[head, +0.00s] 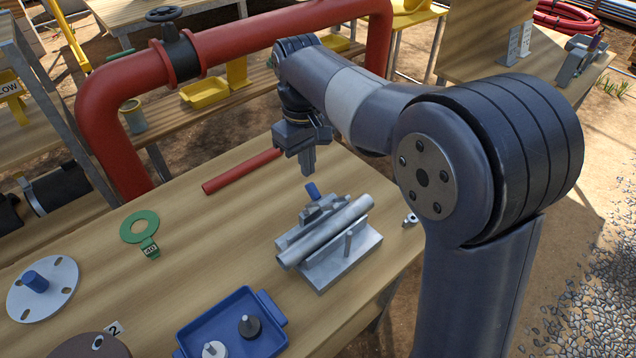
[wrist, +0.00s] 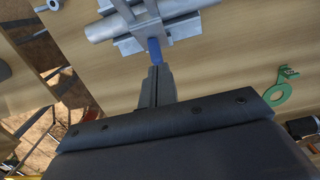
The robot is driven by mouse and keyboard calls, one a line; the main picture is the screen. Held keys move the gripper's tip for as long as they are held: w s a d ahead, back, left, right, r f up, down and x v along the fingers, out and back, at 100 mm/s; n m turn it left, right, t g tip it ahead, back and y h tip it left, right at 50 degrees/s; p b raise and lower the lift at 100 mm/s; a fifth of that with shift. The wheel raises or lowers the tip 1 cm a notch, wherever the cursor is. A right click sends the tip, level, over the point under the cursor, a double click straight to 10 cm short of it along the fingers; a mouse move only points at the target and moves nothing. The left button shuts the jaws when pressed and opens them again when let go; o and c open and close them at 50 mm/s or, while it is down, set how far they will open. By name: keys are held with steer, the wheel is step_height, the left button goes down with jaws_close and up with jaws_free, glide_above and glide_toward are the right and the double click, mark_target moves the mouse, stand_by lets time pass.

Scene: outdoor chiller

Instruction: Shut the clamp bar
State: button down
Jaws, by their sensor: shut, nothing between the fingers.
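The clamp (head: 325,240) is a grey metal fixture on a flat base plate on the wooden table, with a round metal pipe (head: 330,231) lying across it. A blue-tipped handle (head: 312,190) sticks up at its far side and also shows in the wrist view (wrist: 155,50). My gripper (head: 308,172) points down, shut and empty, just above and beyond the blue handle. In the wrist view my gripper (wrist: 155,75) has its fingertips close to the handle's end; I cannot tell whether they touch. How far the clamp bar is open is hard to tell.
A red bar (head: 240,172) lies left of my gripper. A green ring with a tag (head: 140,228), a round flange plate (head: 43,288) and a blue tray (head: 190,345) stand nearer. A large red pipe (head: 100,110) rises behind the table.

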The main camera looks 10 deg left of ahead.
mark_target(319, 200)
steer(key=shift+s+d+f, duration=0.35)
steer(key=shift+d+f, duration=0.05)
steer(key=shift+f, duration=0.3)
steer(key=shift+s+d+f, duration=0.35)
steer(key=shift+d+f, duration=0.05)
steer(key=shift+f, duration=0.25)
steer(key=shift+s+d+f, duration=0.35)
steer(key=shift+d+f, duration=0.05)
steer(key=shift+f, duration=0.3)
